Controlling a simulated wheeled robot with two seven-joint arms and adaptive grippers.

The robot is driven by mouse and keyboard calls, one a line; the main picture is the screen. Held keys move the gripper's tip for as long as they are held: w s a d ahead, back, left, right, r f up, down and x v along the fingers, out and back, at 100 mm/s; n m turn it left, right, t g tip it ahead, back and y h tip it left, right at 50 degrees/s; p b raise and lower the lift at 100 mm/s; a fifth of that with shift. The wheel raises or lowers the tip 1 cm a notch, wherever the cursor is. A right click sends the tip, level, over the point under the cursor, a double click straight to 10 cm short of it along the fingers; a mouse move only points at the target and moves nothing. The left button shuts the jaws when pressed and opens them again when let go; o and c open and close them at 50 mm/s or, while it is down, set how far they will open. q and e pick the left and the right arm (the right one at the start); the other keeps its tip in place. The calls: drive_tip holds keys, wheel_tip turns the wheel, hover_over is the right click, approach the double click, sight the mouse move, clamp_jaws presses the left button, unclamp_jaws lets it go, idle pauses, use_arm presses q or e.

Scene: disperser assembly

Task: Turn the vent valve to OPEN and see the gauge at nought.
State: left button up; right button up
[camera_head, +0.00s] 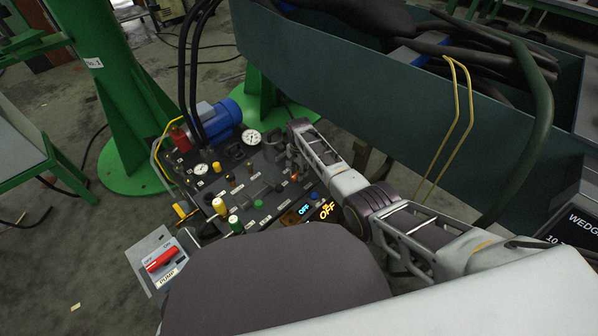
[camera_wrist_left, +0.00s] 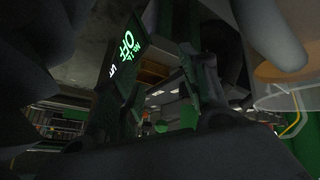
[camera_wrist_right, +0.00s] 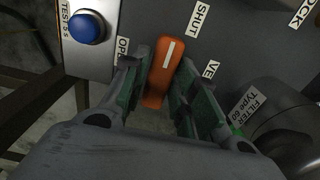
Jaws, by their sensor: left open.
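The vent valve's orange lever (camera_wrist_right: 165,72), with a white stripe, shows in the right wrist view between labels reading SHUT and, partly hidden, OP and VE. The stripe end points up, a little right. My right gripper (camera_wrist_right: 163,80) has its fingers close on both sides of the lever and looks shut on it. In the head view it reaches the panel (camera_head: 225,190) from the right, and the lever is hidden there. Two white round gauges show, a larger one (camera_head: 253,137) and a smaller one (camera_head: 201,169). Their readings are too small to tell. My left gripper (camera_wrist_left: 155,65) is open and empty.
A blue button (camera_wrist_right: 87,27) on a metal plate sits left of the lever, and a dark filter housing (camera_wrist_right: 285,125) right of it. A red pump switch (camera_head: 161,259) stands at the panel's front left.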

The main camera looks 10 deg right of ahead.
clamp_jaws()
